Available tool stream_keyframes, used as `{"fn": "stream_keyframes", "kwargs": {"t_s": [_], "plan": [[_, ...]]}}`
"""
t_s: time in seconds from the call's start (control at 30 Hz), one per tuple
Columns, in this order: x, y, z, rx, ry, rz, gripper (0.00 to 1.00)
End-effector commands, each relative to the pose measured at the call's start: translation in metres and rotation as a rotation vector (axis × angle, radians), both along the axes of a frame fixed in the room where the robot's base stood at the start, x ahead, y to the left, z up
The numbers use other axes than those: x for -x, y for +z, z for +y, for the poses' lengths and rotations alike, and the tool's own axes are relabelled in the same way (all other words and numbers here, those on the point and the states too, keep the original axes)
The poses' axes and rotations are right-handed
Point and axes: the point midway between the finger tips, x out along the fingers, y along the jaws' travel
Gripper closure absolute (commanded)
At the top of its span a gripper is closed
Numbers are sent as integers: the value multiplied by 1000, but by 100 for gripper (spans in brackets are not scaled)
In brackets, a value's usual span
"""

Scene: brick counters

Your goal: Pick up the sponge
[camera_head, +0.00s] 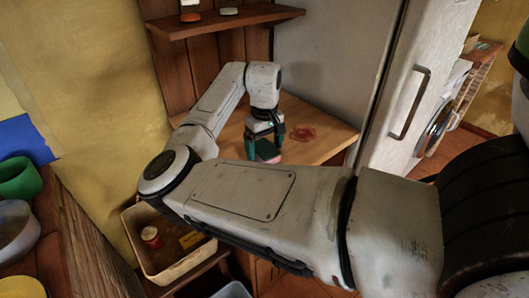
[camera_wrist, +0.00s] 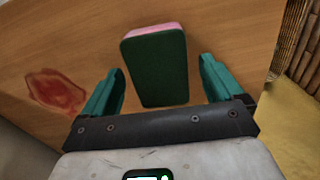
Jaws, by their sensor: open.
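The sponge (camera_wrist: 156,70) lies on the wooden counter (camera_wrist: 50,45), with a dark green face up and a pink layer showing along its far edge. In the head view the sponge (camera_head: 268,151) shows just below my gripper (camera_head: 265,138), partly hidden by my arm. In the wrist view my gripper (camera_wrist: 163,88) is open, with one teal finger on each side of the sponge. A gap shows between each finger and the sponge. I cannot tell how far the fingertips are above the counter.
A red stain (camera_head: 302,134) marks the counter to the right of my gripper. A wooden shelf (camera_head: 225,22) hangs above at the back. A fridge (camera_head: 330,60) stands behind and right. A crate (camera_head: 160,270) holding a red can (camera_head: 150,237) sits below left.

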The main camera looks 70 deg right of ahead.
Motion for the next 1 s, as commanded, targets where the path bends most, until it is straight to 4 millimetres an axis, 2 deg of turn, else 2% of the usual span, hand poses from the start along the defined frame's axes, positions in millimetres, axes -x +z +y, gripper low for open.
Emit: {"fn": "stream_keyframes", "kwargs": {"t_s": [0.1, 0.33, 0.9, 1.0], "plan": [[0, -9, 0, -1, 0, 1, 6], [0, -10, 0, 0, 0, 0, 6], [0, -10, 0, 0, 0, 0, 60], [0, -10, 0, 0, 0, 0, 61]]}}
